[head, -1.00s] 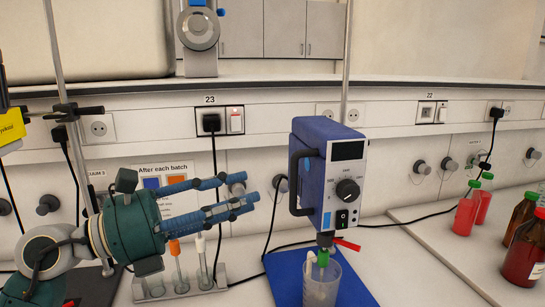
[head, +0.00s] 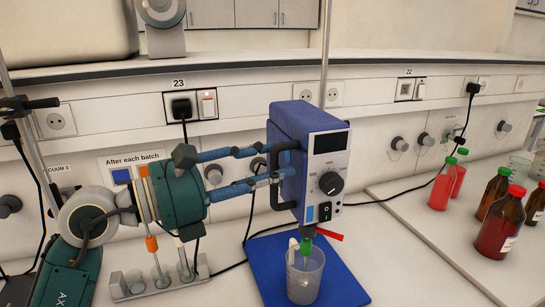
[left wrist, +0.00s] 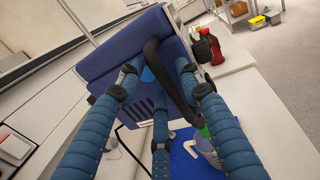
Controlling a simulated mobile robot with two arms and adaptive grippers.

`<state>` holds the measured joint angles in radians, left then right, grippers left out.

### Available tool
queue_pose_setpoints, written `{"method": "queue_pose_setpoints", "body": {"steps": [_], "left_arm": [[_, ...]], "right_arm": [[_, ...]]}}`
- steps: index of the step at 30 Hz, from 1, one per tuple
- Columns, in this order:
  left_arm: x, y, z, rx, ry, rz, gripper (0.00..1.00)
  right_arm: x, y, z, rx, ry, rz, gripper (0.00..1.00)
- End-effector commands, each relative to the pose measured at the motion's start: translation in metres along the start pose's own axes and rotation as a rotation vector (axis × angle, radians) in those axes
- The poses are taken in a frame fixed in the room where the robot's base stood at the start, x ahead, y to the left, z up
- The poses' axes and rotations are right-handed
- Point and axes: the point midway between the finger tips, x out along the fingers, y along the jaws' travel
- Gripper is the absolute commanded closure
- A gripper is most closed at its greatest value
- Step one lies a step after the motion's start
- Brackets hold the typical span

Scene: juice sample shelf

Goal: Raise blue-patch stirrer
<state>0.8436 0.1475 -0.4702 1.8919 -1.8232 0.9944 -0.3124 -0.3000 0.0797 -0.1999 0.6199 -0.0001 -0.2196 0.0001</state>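The stirrer (head: 318,178) is a blue box with a light grey front, a dark display and a black knob. It stands upright over a beaker (head: 305,283), with a green part below it reaching into the beaker. Its black handle (head: 277,190) is on the left side. My right gripper is out of view.
A blue mat (head: 262,268) lies under the beaker. A tube rack (head: 160,285) stands left of it, below my left arm. Red bottles (head: 441,190) and brown bottles (head: 497,240) stand on a tray at right. Cables run behind the stirrer.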

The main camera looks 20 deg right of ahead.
Motion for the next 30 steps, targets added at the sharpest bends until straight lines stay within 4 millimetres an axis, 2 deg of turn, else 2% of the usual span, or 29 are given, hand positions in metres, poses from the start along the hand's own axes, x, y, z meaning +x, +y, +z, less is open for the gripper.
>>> {"method": "queue_pose_setpoints", "body": {"steps": [4,12,17,18,26,30], "left_arm": [[0.008,-0.001,0.000,0.000,0.000,-0.001,0.64],[0.009,-0.001,-0.001,0.001,0.000,-0.001,0.66],[0.009,0.000,0.000,0.000,0.000,-0.001,0.98],[0.009,0.000,0.000,0.000,0.000,0.000,1.00],[0.009,0.000,0.002,0.001,-0.001,-0.001,1.00],[0.009,0.000,0.010,0.002,-0.002,0.000,1.00]], "right_arm": [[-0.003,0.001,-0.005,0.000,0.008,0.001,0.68],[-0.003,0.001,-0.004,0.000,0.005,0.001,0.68],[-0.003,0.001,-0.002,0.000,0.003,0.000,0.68],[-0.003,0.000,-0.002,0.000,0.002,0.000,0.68],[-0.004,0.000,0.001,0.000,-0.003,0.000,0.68],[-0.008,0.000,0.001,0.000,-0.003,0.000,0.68]]}}
